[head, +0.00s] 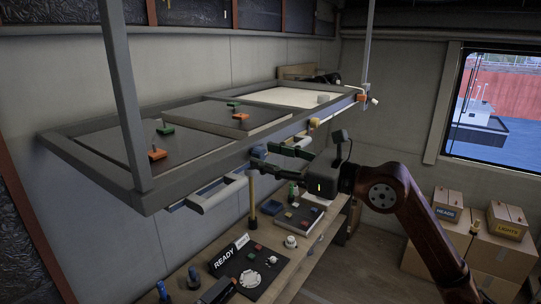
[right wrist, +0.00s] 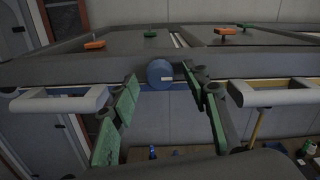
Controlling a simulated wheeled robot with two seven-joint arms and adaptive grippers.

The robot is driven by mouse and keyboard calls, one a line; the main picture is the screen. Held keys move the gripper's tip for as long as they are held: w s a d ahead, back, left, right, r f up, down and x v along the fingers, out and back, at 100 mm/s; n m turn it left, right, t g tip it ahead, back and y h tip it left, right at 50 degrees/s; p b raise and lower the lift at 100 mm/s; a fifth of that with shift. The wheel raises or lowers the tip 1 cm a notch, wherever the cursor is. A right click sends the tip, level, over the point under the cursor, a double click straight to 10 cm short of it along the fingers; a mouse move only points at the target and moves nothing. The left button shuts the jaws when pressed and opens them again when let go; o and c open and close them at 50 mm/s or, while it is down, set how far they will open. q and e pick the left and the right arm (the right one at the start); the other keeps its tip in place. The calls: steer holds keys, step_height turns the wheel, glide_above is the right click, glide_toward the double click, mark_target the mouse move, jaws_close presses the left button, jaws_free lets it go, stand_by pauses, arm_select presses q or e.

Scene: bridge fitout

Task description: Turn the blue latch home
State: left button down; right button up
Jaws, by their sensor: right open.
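The blue latch (head: 259,151) is a round blue knob on the front edge of the raised grey frame (head: 196,176). In the right wrist view the blue latch (right wrist: 160,74) faces me, with a small pale mark low on its face. My right gripper (head: 268,157) is at the knob, its arm coming in from the right. In the right wrist view the open green-padded fingers of my right gripper (right wrist: 160,80) stand on either side of the knob, with a gap visible on both sides. My left gripper is not in view.
White handles (head: 216,195) stick out from the frame's edge beside the knob. A yellow knob (head: 314,122) and an orange one (head: 361,97) sit farther along. Below is a bench with a READY sign (head: 230,253) and several small parts. Cardboard boxes (head: 460,242) stand at right.

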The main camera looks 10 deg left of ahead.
steer(key=shift+c, duration=0.5)
steer(key=c, duration=1.1)
steer(key=shift+o, duration=0.2)
